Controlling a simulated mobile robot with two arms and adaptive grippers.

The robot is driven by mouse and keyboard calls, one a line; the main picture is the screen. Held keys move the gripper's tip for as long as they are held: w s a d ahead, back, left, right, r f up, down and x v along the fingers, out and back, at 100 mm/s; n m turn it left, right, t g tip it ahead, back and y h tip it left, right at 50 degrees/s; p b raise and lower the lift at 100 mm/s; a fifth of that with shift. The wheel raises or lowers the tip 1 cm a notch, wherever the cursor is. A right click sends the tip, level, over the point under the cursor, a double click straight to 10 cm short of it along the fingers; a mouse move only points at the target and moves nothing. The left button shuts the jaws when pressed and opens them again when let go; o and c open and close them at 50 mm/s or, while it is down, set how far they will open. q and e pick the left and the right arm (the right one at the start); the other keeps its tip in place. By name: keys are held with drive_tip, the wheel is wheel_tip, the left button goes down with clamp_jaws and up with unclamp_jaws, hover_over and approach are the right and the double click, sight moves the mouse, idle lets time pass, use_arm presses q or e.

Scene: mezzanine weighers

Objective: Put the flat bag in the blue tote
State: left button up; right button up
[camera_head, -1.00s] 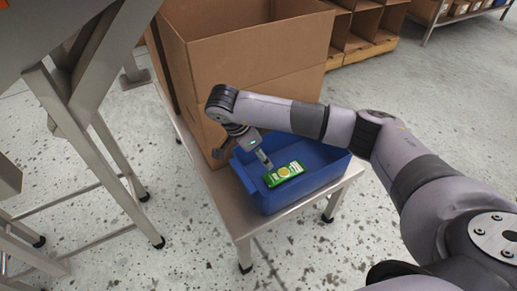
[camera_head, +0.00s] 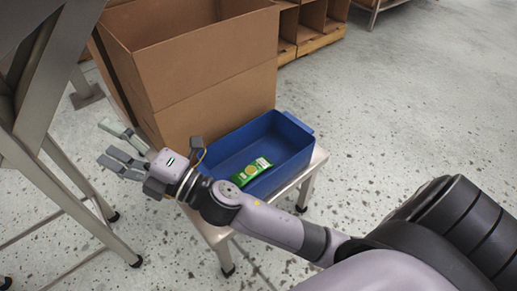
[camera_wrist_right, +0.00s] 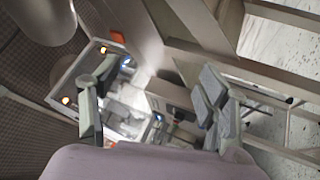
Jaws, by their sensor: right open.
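The flat bag (camera_head: 250,171), green with a pale round mark, lies inside the blue tote (camera_head: 295,129). The tote sits on a low metal table. My right gripper (camera_head: 122,147) is open and empty, to the left of the tote in the head view, with its fingers pointing left. My right wrist and forearm pass in front of the tote's near left corner and hide part of it. In the right wrist view the spread fingers of my right gripper (camera_wrist_right: 155,110) show with nothing between them. My left gripper is not in view.
A grey metal frame (camera_head: 50,150) stands at the left, close to my right gripper. Wooden shelving (camera_head: 311,24) is at the back. The floor to the right is clear.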

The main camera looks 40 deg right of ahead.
drive_tip(key=s+d+f+m+g+h, duration=0.35)
drive_tip(key=d+f+m+h, duration=0.85)
drive_tip(key=d+f+m, duration=0.4)
drive_tip(key=s+d+f+m+g, duration=0.2)
drive_tip(key=s+f+m+g, duration=0.4)
drive_tip(key=s+f+g, duration=0.3)
drive_tip(key=s+f, duration=0.3)
drive_tip(key=s, duration=0.3)
drive_tip(key=shift+s+d, duration=0.2)
drive_tip(key=shift+s, duration=0.1)
drive_tip(key=shift+c, duration=0.3)
